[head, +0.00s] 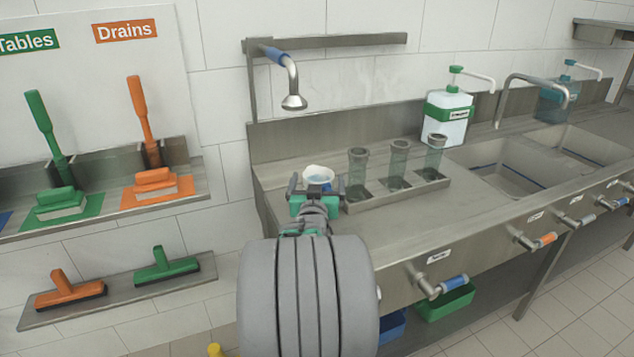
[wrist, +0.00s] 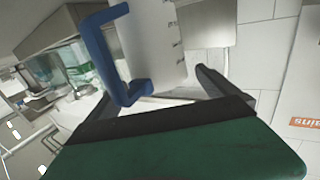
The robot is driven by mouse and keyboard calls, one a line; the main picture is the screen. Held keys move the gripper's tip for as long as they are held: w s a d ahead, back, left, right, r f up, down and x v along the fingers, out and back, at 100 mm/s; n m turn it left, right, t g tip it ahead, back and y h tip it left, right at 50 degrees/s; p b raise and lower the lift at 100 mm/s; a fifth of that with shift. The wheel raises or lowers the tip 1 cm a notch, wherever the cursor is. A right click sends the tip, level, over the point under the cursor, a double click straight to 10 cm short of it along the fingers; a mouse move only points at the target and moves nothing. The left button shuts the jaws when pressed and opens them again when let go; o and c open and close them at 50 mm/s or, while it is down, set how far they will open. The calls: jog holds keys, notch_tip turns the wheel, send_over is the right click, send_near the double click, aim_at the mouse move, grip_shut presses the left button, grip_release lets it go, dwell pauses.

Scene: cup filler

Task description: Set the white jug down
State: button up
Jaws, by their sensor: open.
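The white jug (head: 319,174) shows only by its rim and a bluish inside in the head view, just beyond my gripper (head: 316,187) at the left end of the steel counter. Its base is hidden there, so I cannot tell how it meets the counter. In the wrist view the jug (wrist: 160,42) shows its white wall with marks and its blue handle (wrist: 103,55). My gripper (wrist: 160,90) is open in that view, its dark fingers apart, with the handle's lower end near the gap. I cannot tell if they touch.
A blue-collared spout (head: 291,85) hangs above the jug. A steel holder (head: 400,193) with three tall clear cups stands to its right. A white pump bottle (head: 447,117) and sinks (head: 510,170) lie further right. Brush racks (head: 110,215) are at left.

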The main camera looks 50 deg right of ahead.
jog(key=shift+r, duration=0.2)
jog(key=v, duration=1.2)
jog(key=w+a+f+n+y, duration=0.2)
jog(key=w+a+f+y, duration=0.15)
jog(key=a, duration=0.25)
jog(key=w+a+f+n+g+y, duration=0.1)
jog(key=w+a+f+y, duration=0.1)
jog(key=a+f+y, duration=0.3)
jog(key=w+a+f+n+y, duration=0.1)
jog(key=w+a+f+n, duration=0.15)
jog(key=a, duration=0.45)
jog(key=s+a+f+n+g+y, duration=0.2)
jog(key=s+a+n+g, duration=0.1)
jog(key=a, duration=0.6)
jog(key=s+a+f+n+g+y, duration=0.2)
jog(key=s+a, duration=0.4)
jog(key=a, duration=0.4)
jog(key=shift+s+a+f+n+g+y, duration=0.2)
jog(key=shift+a+f+n+g+y, duration=0.15)
jog(key=shift+n+g+y, duration=0.45)
jog(key=shift+d, duration=0.1)
